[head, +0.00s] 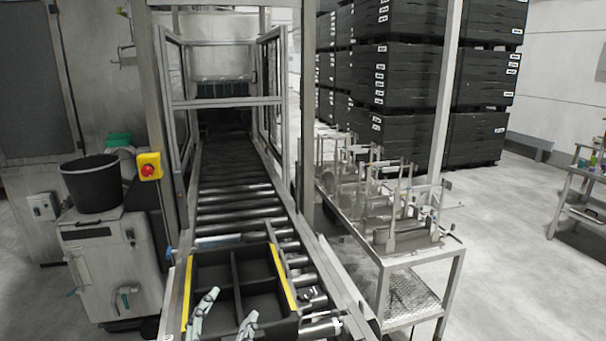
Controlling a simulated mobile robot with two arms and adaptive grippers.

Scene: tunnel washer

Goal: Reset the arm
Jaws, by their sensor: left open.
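My left gripper (226,318) is at the bottom edge of the head view. Its two light grey fingers stand apart with nothing between them, so it is open. The fingers show in front of a black divided crate (232,252) with yellow strips along its sides. I cannot tell whether they touch the crate. The rest of the left arm is out of frame. My right gripper is not in view.
The crate sits at the near end of a roller conveyor (236,205) that runs into a framed washer tunnel. A red stop button on a yellow box (149,167) and a black bucket (92,184) are to the left. A metal rack table (420,262) stands right, with stacked black crates (415,60) behind.

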